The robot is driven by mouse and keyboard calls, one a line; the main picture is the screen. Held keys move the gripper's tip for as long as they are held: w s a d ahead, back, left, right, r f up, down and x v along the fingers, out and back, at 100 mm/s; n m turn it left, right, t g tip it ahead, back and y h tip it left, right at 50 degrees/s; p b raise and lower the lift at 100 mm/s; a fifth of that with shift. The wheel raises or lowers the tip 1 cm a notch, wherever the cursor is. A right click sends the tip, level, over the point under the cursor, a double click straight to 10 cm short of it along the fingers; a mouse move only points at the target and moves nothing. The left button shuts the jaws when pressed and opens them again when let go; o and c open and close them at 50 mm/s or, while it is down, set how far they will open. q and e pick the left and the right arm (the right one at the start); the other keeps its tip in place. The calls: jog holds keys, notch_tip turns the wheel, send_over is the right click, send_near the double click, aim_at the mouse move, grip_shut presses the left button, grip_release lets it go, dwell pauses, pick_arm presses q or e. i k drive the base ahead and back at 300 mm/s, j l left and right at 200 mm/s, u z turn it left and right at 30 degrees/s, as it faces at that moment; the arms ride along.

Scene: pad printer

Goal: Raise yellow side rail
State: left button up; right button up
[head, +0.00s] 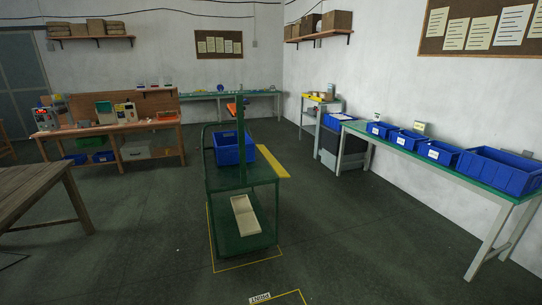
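A yellow side rail (272,161) runs along the right side of a green cart (241,178) in the middle of the room. It looks like a flat bar, slanting away from the viewer, level with or slightly above the cart's upper shelf. I cannot tell how it is hinged. A blue bin (234,147) stands on the upper shelf, beside the rail. A pale tray (245,215) lies on the lower shelf. Neither of my grippers is in view.
A green-topped bench (455,173) with several blue bins stands along the right wall. A wooden workbench (120,129) with equipment is at the back left. A wooden table (34,190) is at the left. Yellow floor lines surround the cart; the floor between is clear.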

aim_at(280, 171)
jog(key=i, duration=1.7)
jog(key=i+z, duration=0.25)
jog(key=i, duration=0.2)
jog(key=i+j+z, duration=0.25)
jog(key=i, duration=0.2)
jog(key=i+j+z, duration=0.25)
jog(key=i, duration=0.15)
jog(key=i+j+z, duration=0.2)
jog(key=i, duration=0.25)
